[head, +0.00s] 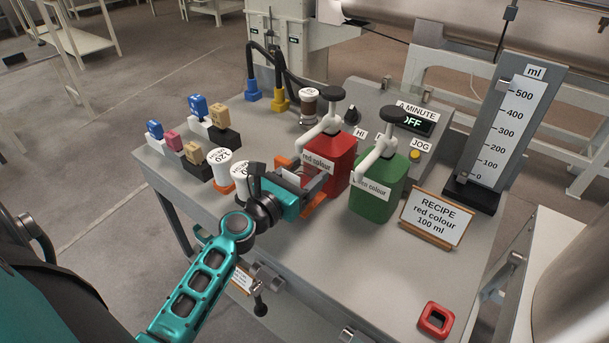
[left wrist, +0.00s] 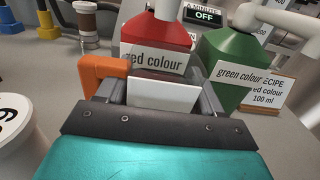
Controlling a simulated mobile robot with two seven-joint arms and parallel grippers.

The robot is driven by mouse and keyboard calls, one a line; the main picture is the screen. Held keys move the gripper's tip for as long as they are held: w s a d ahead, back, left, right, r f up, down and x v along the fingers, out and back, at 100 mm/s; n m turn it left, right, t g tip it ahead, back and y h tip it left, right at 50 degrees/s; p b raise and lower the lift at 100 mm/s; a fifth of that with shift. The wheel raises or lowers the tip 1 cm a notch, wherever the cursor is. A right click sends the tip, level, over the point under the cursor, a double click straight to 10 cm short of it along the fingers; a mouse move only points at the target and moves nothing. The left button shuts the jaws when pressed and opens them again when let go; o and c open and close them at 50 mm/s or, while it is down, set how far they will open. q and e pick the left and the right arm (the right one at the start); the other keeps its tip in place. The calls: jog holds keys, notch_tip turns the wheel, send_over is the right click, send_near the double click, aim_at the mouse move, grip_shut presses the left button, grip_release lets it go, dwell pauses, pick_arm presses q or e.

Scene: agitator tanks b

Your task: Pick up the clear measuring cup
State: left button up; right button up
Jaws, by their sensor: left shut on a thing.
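My left gripper (head: 318,186) reaches in over the bench just in front of the red colour can (head: 342,165). In the left wrist view its two grey fingers (left wrist: 160,98) are closed on the clear measuring cup. The cup is mostly hidden; a pale panel (left wrist: 163,95) shows between the fingers. An orange piece (left wrist: 103,72), perhaps its handle, stands out at the left finger. I cannot tell whether the cup touches the bench. The red can also shows in the left wrist view (left wrist: 158,30), right behind the fingers. My right gripper is not in view.
A green colour can (head: 378,188) stands right of the red one. White-lidded pots (head: 220,166) stand left of my gripper. A recipe sign (head: 432,218), a tall ml gauge (head: 507,125) and a red square ring (head: 436,320) are at right. The front-middle bench is clear.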

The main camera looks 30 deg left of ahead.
aim_at(305, 161)
pick_arm(q)
notch_tip(305, 161, up, 2)
jog(key=shift+r+p, duration=0.25)
jog(key=shift+p, duration=0.45)
jog(key=shift+r+p, duration=0.3)
jog(key=shift+r, duration=0.15)
jog(key=s+a+b, duration=0.1)
jog(key=s+b, duration=0.5)
jog(key=s, duration=1.3)
jog(key=shift+s+a+f, duration=0.2)
jog(key=shift+s+a, duration=0.05)
jog(key=shift+b, duration=0.3)
